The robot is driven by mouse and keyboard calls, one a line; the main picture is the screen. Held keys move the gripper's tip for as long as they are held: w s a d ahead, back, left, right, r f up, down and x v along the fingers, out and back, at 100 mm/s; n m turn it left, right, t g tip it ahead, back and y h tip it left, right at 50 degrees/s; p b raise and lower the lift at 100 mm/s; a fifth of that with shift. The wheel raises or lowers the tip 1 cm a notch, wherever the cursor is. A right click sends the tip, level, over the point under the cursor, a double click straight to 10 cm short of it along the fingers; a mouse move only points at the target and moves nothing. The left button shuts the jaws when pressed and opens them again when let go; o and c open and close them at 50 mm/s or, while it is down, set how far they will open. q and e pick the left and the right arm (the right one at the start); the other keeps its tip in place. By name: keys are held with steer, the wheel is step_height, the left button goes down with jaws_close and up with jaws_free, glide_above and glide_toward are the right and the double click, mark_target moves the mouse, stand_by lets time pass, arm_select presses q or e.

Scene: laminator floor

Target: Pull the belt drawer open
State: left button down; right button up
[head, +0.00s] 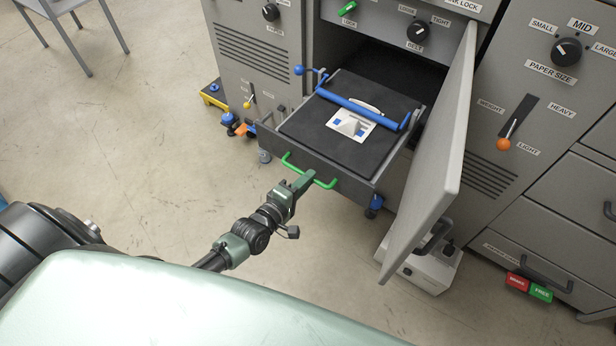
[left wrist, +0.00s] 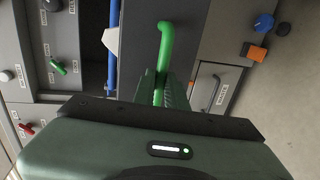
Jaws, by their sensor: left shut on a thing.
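The belt drawer (head: 290,137) is pulled out from the grey machine, with its dark top, a blue bar (head: 362,107) and a white plate (head: 350,126) showing. Its green handle (head: 325,184) runs along the front edge. My left gripper (head: 304,181) is shut on the handle near its right part in the head view. In the left wrist view the green handle (left wrist: 165,40) passes between the fingers (left wrist: 160,88). My right gripper is in neither view.
A grey door (head: 435,150) stands swung open close to the drawer's right side. A white box (head: 425,268) sits on the floor behind the door's lower edge. Blue and orange parts (head: 232,124) lie left of the drawer. The floor in front is clear.

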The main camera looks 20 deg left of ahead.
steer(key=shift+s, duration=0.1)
arm_select(q)
steer(key=c, duration=1.5)
jaws_free()
